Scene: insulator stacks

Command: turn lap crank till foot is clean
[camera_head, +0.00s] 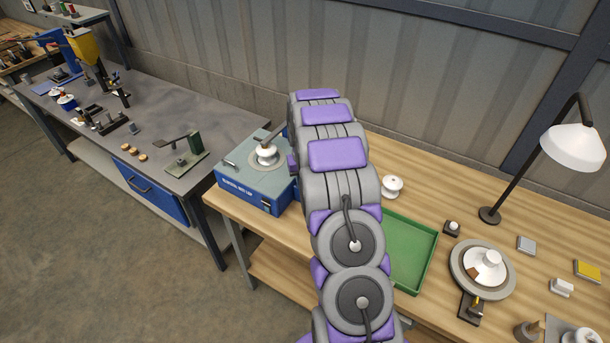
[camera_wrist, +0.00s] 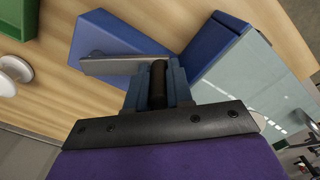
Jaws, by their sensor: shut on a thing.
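The blue bench lap (camera_head: 249,190) sits at the left end of the wooden bench. A white insulator (camera_head: 266,154) stands on the round grey plate on its top, under a dark bar; its foot's underside is hidden. My arm crosses in front of the lap's right side and hides my gripper in the head view. In the wrist view my gripper (camera_wrist: 158,92) is shut on the black upright grip of the lap crank (camera_wrist: 115,66). The grey crank arm reaches left from the grip, beside the blue lap body (camera_wrist: 222,62).
A green tray (camera_head: 410,252), a white insulator (camera_head: 392,187), a round turntable (camera_head: 462,282) with a white piece, and a desk lamp (camera_head: 573,147) are on the bench to the right. A grey workbench (camera_head: 150,110) with tools stands at the left.

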